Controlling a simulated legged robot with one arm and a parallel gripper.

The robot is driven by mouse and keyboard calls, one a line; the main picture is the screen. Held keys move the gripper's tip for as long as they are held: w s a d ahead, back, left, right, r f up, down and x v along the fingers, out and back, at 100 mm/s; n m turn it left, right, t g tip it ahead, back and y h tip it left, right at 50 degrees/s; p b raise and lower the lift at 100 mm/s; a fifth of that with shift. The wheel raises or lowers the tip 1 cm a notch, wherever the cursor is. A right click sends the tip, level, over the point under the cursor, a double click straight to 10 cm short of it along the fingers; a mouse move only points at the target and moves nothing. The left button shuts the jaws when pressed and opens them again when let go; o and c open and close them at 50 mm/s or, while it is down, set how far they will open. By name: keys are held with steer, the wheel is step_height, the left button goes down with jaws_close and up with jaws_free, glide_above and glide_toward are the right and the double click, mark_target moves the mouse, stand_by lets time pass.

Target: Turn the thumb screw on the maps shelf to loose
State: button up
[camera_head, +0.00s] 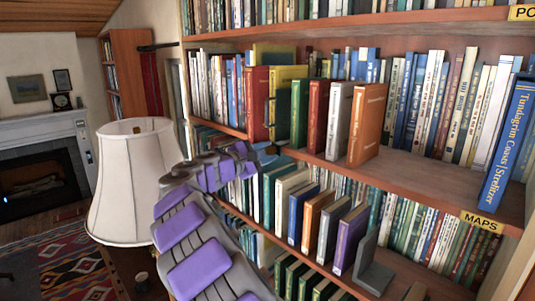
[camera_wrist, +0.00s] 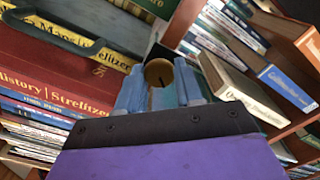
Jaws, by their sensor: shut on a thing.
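The MAPS label (camera_head: 481,221) is on the front edge of a wooden shelf (camera_head: 430,190) in the head view. My gripper (camera_head: 270,156) reaches to the left part of this shelf's front, beside the books. In the wrist view its two blue fingers (camera_wrist: 158,92) are closed on a round brass thumb screw (camera_wrist: 158,72). A dark mark shows on the screw's face. The fingers hide its sides, and I cannot tell how far it is turned. In the head view the screw is hidden by my gripper.
Upright books, including an orange one (camera_head: 367,124), stand close to the right of my gripper. A grey bookend (camera_head: 372,270) is on the shelf below. A white lamp (camera_head: 132,175) stands left of my arm.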

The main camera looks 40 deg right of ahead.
steer(key=shift+f, duration=0.25)
steer(key=o, duration=1)
steer(key=shift+w+a+r, duration=0.1)
steer(key=shift+w, duration=0.1)
steer(key=shift+o, duration=0.2)
steer(key=shift+s+r, duration=0.1)
steer(key=shift+s, duration=0.05)
steer(key=s+a+b, duration=0.1)
steer(key=a+b, duration=0.2)
steer(key=a, duration=1.4)
steer(key=shift+a, duration=0.25)
steer(key=shift+s+a, duration=0.1)
